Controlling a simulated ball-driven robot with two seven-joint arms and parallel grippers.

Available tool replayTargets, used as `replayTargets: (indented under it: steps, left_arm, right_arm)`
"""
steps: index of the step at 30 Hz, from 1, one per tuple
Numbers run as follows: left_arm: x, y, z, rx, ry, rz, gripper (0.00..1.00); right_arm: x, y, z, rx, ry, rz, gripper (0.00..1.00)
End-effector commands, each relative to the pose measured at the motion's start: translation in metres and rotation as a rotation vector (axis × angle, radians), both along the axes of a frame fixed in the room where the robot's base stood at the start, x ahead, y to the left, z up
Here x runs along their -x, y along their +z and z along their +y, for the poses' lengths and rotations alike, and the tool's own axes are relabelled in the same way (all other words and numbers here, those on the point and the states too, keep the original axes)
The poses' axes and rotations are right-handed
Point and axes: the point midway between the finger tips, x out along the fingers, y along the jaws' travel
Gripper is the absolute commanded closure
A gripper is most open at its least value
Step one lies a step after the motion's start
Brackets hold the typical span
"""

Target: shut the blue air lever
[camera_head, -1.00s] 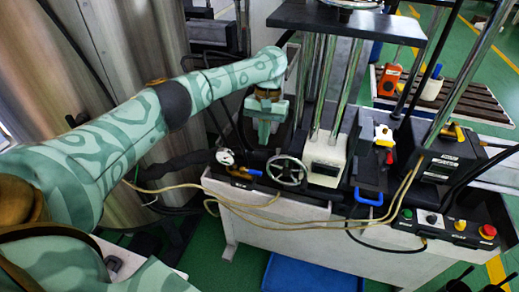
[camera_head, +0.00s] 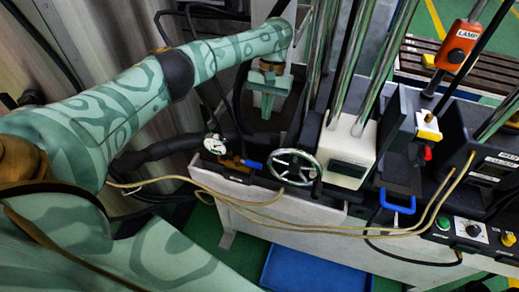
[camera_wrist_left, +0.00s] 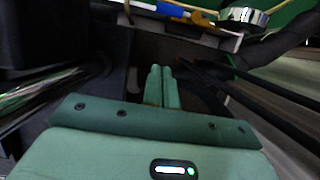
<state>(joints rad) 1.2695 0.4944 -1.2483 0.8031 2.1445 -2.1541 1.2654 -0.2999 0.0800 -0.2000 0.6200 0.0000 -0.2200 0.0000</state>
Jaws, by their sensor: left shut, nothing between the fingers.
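The blue air lever (camera_head: 253,164) sits on a brass valve at the front left edge of the machine, between the round gauge (camera_head: 214,144) and the handwheel (camera_head: 293,167). It lies roughly along the edge. In the left wrist view the lever (camera_wrist_left: 172,10) shows at the top, beside the brass part. My left gripper (camera_head: 267,112) is shut and empty. It points down behind the lever and is apart from it. Its closed fingertips (camera_wrist_left: 161,70) show in the left wrist view. My right gripper is not in view.
Upright steel columns (camera_head: 352,62) and a white block (camera_head: 347,150) stand right of the gripper. Yellowish hoses (camera_head: 235,195) hang along the machine's front. A blue handle (camera_head: 398,206) lies further right. A blue tray (camera_head: 310,268) is on the floor.

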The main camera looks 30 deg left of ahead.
Motion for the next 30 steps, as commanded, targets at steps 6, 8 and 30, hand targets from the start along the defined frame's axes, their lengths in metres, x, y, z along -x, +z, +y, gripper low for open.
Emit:
replayTargets:
  steps: [6,8,30]
  left_arm:
    - [0.000,0.002,0.000,0.000,0.000,-0.001,1.00]
    - [0.000,0.000,0.000,0.000,0.000,-0.001,1.00]
    - [0.052,-0.098,-0.012,0.000,-0.003,0.000,1.00]
  right_arm:
    - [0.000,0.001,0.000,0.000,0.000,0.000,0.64]
    - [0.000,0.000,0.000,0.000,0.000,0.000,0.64]
    - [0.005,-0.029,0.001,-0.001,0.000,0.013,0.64]
